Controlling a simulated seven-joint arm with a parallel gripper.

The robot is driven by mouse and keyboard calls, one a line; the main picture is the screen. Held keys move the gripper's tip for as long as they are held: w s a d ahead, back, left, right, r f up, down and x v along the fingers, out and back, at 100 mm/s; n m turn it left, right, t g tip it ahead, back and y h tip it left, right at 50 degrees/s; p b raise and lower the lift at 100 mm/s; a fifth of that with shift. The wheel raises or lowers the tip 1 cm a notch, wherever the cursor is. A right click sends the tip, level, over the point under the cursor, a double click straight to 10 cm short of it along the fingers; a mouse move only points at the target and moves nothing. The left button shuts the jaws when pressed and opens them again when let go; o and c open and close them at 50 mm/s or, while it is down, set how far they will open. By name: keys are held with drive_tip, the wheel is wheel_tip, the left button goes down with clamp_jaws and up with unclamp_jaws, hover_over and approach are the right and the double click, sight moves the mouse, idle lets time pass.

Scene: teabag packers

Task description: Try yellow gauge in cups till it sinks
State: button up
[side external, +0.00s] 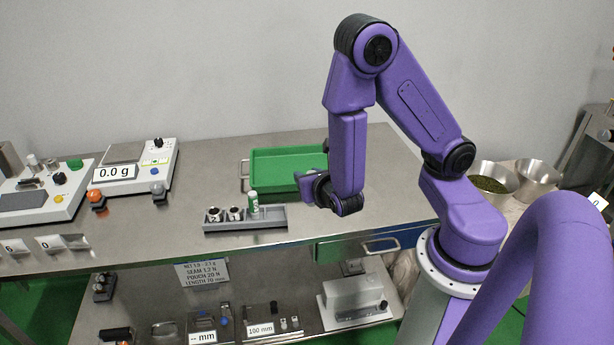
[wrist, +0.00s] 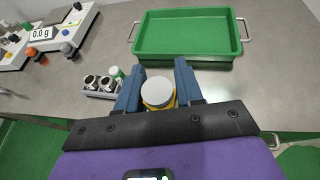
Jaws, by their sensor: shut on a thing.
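My gripper (wrist: 158,90) is shut on the yellow gauge (wrist: 158,93), a short cylinder with a pale top and yellow side, between its two blue fingers. In the side view the gauge is not visible and my gripper (side external: 312,184) is over the table, right of the grey rack (side external: 270,219). The rack holds two silver cups with dark openings, the left cup (side external: 214,215) and the right cup (side external: 235,213). A green and white cylinder (side external: 253,203) stands upright at the rack's right part. In the wrist view the rack (wrist: 101,95) lies left of my gripper.
A green tray (side external: 262,157) with metal handles lies behind the rack. A scale (side external: 140,166) reading 0.0 g and another instrument (side external: 37,195) stand at the left. Metal bowls (side external: 537,174) stand at the right. The steel table between the scale and rack is mostly clear.

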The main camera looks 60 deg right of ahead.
drive_tip(key=w+a+f, duration=0.1)
drive_tip(key=w+a, duration=0.3)
drive_tip(key=w, duration=0.9)
drive_tip(key=w+a+f, duration=0.1)
drive_tip(key=w+a, duration=0.3)
drive_tip(key=w, duration=0.9)
drive_tip(key=shift+w+a, duration=0.25)
drive_tip(key=shift+a, duration=0.15)
drive_tip(key=shift+f, duration=2.9)
drive_tip(key=shift+f, duration=1.6)
drive_tip(key=o, duration=1.2)
drive_tip(key=v, duration=1.7)
